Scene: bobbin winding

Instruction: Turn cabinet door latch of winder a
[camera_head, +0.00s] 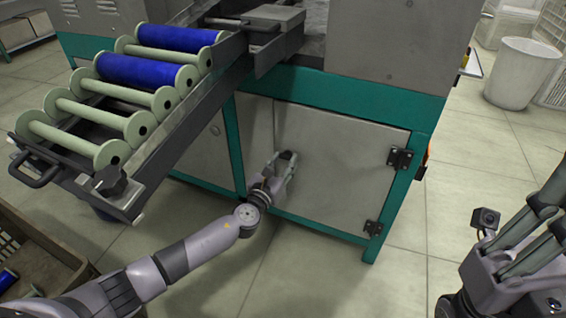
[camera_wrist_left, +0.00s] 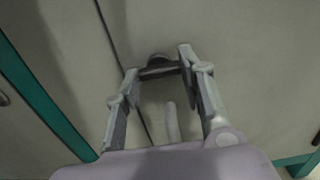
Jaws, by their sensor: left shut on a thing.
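The winder's cabinet door (camera_head: 345,165) is a grey panel in a teal frame and looks closed. The door latch (camera_wrist_left: 158,68) is a small dark piece near the door's left edge. In the head view my left gripper (camera_head: 287,160) hides it. My left gripper (camera_wrist_left: 158,70) is shut on the latch, its fingertips on either side of it near the panel. My right gripper (camera_head: 545,235) is at the right edge of the head view, away from the cabinet; its fingertips are partly cut off, so I cannot tell its opening.
A sloped rack (camera_head: 150,165) with blue and empty pale bobbins stands at upper left, above my left arm. Dark hinges (camera_head: 399,158) sit on the door's right edge. A brown crate (camera_head: 35,255) is at lower left. A white bin (camera_head: 522,72) stands at upper right. Tiled floor before the door is clear.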

